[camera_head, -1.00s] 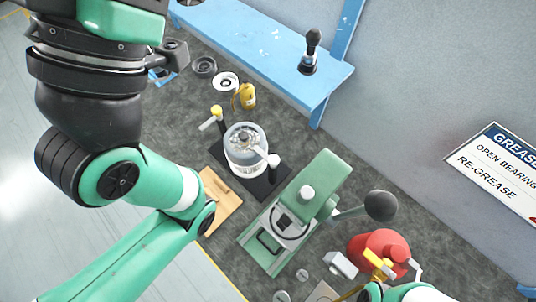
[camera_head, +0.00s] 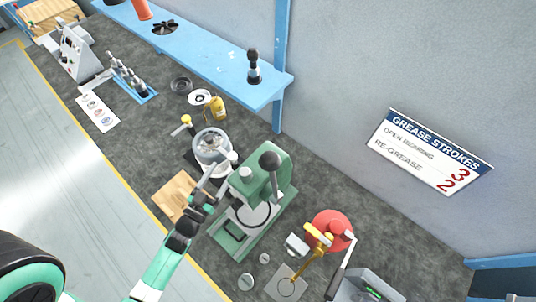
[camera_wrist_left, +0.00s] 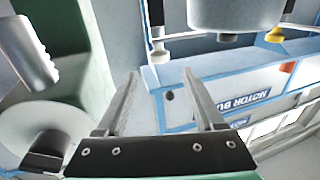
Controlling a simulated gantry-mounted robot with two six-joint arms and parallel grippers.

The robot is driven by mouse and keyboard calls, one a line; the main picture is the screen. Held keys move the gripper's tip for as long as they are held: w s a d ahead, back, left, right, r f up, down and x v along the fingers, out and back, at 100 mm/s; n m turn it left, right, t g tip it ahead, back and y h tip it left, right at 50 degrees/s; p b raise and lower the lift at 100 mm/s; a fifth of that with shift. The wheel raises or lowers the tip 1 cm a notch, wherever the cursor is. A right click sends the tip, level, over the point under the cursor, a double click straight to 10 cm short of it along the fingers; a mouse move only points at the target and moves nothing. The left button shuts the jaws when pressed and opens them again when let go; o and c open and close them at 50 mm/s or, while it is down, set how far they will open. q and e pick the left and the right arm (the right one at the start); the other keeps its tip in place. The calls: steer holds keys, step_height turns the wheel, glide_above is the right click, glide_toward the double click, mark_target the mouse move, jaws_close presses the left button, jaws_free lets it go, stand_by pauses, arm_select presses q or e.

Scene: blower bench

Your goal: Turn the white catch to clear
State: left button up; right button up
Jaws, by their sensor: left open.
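The white catch appears to be the white-knobbed piece (camera_head: 232,158) at the right side of the round grey-and-clear housing (camera_head: 211,143). In the left wrist view a white knob (camera_wrist_left: 159,55) hangs beside the grey cylinder (camera_wrist_left: 236,14), beyond the fingers. My left gripper (camera_head: 212,188) comes in from the lower left, in front of the housing and close to the green press. In the left wrist view my left gripper (camera_wrist_left: 164,88) is open with nothing between its fingers. Whether a finger touches the catch cannot be told. My right gripper is not seen.
The green press (camera_head: 257,190) stands right beside my left gripper. A wooden block (camera_head: 174,196) lies to its left. A yellow-topped post (camera_head: 186,119) and a yellow bottle (camera_head: 218,107) stand behind. A blue shelf (camera_head: 215,68) runs along the back.

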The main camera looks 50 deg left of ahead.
mark_target(226, 153)
arm_select(q)
steer(key=b+x, duration=0.1)
steer(key=x, duration=1)
steer(key=shift+f, duration=0.45)
steer(key=shift+d, duration=0.1)
jaws_close()
stand_by(0.8)
